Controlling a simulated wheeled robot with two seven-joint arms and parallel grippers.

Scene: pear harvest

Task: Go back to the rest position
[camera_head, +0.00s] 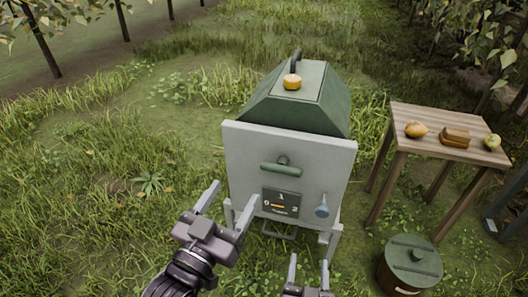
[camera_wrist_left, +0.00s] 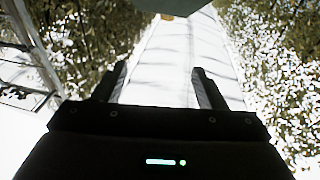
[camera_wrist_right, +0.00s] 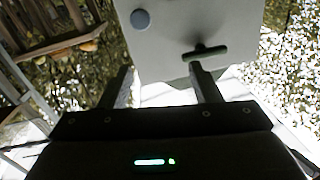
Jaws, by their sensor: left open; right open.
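My left gripper (camera_head: 229,197) is open and empty in the head view, in front of the lower left of the cabinet's pale front panel (camera_head: 240,150). My right gripper (camera_head: 309,264) is open and empty at the bottom edge, lower and further right. In the left wrist view the left fingers (camera_wrist_left: 160,85) stand apart with nothing between them. In the right wrist view the right fingers (camera_wrist_right: 165,85) are also apart and empty, with the panel's green handle (camera_wrist_right: 205,53) and round blue knob (camera_wrist_right: 140,19) beyond them.
The green-topped cabinet (camera_head: 258,95) bears an orange-yellow fruit (camera_head: 292,82). A lidded green bin (camera_head: 405,275) stands lower right. Grass at left is open.

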